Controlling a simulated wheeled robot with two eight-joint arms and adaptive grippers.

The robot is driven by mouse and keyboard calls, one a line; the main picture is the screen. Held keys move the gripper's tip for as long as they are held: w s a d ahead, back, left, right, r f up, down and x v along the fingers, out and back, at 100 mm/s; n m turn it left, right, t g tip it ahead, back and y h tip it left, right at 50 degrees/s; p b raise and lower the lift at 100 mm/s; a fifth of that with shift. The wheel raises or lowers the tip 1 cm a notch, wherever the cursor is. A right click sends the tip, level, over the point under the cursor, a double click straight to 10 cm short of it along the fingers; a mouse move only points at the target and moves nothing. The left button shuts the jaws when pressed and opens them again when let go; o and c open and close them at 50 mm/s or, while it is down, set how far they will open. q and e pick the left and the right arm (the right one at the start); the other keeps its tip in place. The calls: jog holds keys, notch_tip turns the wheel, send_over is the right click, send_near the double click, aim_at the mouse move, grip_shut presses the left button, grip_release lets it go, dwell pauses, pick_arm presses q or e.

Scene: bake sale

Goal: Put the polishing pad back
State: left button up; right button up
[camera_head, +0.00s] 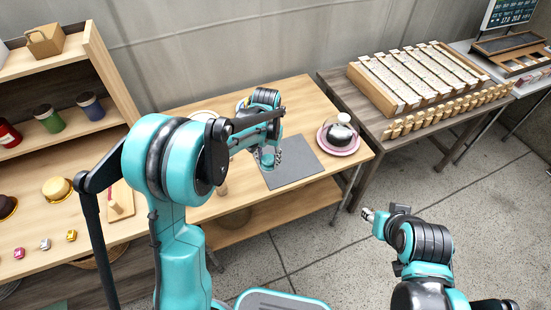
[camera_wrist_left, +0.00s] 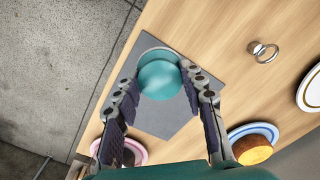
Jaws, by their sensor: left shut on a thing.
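A round teal piece (camera_wrist_left: 158,80), apparently the polishing pad, sits between the fingers of my left gripper (camera_wrist_left: 160,90) in the left wrist view. The left gripper is shut on it. In the head view my left gripper (camera_head: 267,158) is over the dark grey mat (camera_head: 297,168) on the wooden table, and my arm hides much of it. The mat also shows beneath the pad in the wrist view (camera_wrist_left: 165,122). I cannot tell whether the pad touches the mat. My right gripper (camera_head: 369,214) is over the floor, away from the table; its jaw opening is unclear.
In the wrist view, a metal ring-like item (camera_wrist_left: 262,51), a blue-rimmed plate with a cake (camera_wrist_left: 252,149) and a white plate (camera_wrist_left: 311,92) lie nearby. A wooden shelf (camera_head: 90,75) stands at left.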

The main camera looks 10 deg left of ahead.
pick_arm(q)
jog(key=s+d+r+p, duration=0.2)
jog(key=s+d+p, duration=0.2)
jog(key=s, duration=0.1)
jog(key=a+f+b, duration=0.1)
jog(key=a+f, duration=0.1)
jog(key=a, duration=0.1)
jog(key=w+a+f+b, duration=0.1)
jog(key=a+f, duration=0.1)
jog(key=a, duration=0.2)
jog(key=a+f+b, duration=0.1)
jog(key=a+f, duration=0.2)
jog(key=shift+w+a+b, duration=0.2)
jog(key=shift+a+b, duration=0.1)
jog(key=shift+b, duration=0.1)
notch_tip(320, 180, down, 4)
jog(key=shift+f+b, duration=0.1)
jog(key=shift+b, duration=0.9)
jog(key=o, duration=1.2)
